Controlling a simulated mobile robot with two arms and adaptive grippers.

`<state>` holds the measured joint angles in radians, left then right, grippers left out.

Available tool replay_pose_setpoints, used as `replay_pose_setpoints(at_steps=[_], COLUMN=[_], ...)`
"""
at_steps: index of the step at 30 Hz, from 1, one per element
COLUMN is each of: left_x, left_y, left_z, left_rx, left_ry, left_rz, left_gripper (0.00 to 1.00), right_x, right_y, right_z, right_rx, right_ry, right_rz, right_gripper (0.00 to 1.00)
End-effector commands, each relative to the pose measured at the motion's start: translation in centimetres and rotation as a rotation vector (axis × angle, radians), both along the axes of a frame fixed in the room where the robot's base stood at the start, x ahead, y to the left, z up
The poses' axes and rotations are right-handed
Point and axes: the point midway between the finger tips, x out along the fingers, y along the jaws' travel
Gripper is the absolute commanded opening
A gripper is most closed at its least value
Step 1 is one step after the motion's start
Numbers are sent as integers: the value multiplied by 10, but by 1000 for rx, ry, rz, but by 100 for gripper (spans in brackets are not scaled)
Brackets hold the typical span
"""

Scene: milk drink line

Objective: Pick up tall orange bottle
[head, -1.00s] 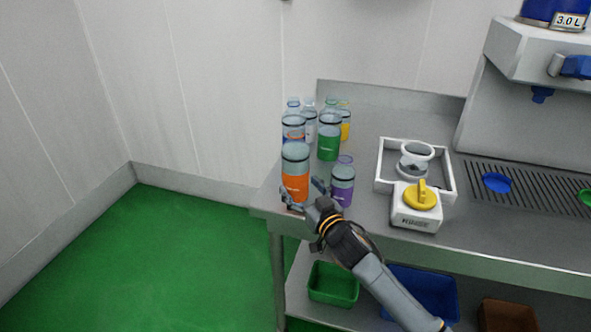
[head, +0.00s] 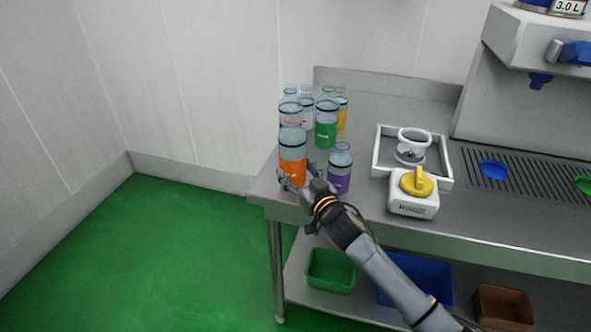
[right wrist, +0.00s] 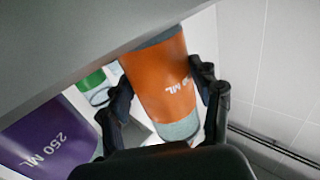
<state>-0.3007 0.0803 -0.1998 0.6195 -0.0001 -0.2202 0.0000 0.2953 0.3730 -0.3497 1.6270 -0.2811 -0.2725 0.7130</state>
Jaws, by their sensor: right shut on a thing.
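The tall orange bottle (head: 292,158) has an orange label and a clear upper part. It stands upright near the front left corner of the steel table. My right gripper (head: 296,184) is shut on its lower part, and its fingers hide some of the label. In the right wrist view the orange bottle (right wrist: 165,85) sits between both fingers (right wrist: 163,104), which touch or nearly touch its sides. I cannot tell whether its base is clear of the table. My left gripper is not in view.
A purple bottle (head: 340,170) stands close on the right, also large in the right wrist view (right wrist: 45,135). Green (head: 326,130) and yellow (head: 342,112) bottles stand behind. The table's left edge is close.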

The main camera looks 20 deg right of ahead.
Motion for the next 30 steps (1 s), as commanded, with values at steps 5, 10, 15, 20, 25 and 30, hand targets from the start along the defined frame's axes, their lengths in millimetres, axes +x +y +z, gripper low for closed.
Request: replay_pose_setpoints(at_steps=[5, 10, 15, 20, 25, 30], left_x=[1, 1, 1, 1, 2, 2], left_y=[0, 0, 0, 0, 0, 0], left_z=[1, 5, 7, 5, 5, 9], left_rx=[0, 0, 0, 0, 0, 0], left_ry=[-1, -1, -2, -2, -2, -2], left_rz=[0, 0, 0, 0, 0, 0], left_gripper=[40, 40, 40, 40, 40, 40], right_x=[0, -23, -58, -94, -121, -135], right_y=[0, 5, 13, 20, 24, 27], right_z=[25, 55, 90, 104, 117, 127], right_rx=[0, 2, 2, 3, 3, 1], right_ry=[-4, -4, -2, 0, 0, -1], right_rz=[1, 3, 4, 3, 1, 0], right_gripper=[40, 40, 40, 40, 40, 40])
